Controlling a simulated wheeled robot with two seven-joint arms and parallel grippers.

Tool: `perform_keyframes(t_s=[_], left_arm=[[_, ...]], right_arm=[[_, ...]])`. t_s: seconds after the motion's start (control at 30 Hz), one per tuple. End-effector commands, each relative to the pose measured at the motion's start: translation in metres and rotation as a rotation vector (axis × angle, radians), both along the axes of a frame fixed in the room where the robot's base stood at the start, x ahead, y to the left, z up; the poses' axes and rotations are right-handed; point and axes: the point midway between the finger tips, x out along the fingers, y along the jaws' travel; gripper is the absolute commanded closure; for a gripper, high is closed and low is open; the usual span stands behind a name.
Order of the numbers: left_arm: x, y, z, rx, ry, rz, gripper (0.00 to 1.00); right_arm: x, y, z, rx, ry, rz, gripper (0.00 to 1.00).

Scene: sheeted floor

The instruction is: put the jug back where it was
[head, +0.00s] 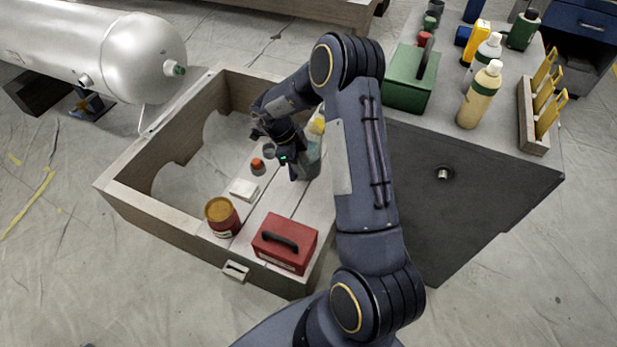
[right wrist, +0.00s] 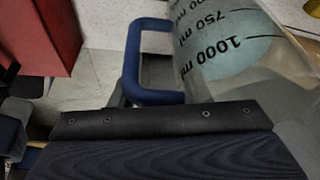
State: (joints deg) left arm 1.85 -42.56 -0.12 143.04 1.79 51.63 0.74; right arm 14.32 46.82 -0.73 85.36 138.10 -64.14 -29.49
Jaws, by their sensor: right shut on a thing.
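The jug is a clear measuring jug (head: 311,160) with a blue handle. In the head view it stands or hangs inside the wooden crate (head: 143,219), at the crate's right side, partly hidden by my right arm. My right gripper (head: 291,166) is at the jug's left side, shut on it. In the right wrist view the jug (right wrist: 225,50) is close up, with its blue handle (right wrist: 133,60) and the 750 ml and 1000 ml marks showing. I cannot tell whether its base touches the crate floor. My left gripper is not in view.
The crate also holds a red case (head: 285,243), a brown-lidded jar (head: 222,217), a white block (head: 243,189), a small orange-topped item (head: 258,166) and a yellow-topped bottle (head: 317,127) by the jug. A grey workbench (head: 430,150) with bottles and a green toolbox (head: 411,82) stands right.

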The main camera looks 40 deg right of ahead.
Motion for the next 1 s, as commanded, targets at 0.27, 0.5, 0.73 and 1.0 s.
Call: perform_keyframes(t_s=[0.27,0.5,0.73,1.0], left_arm=[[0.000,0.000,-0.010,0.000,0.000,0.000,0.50],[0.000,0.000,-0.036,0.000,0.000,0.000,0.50],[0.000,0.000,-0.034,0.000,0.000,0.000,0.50],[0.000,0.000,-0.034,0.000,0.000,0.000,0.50]], right_arm=[[-0.007,-0.011,-0.016,-0.002,-0.002,-0.002,1.00],[-0.011,-0.016,-0.052,-0.001,-0.003,0.001,1.00],[-0.011,-0.016,-0.052,-0.001,-0.004,0.000,1.00],[-0.012,-0.015,-0.053,0.001,-0.001,0.000,0.35]])
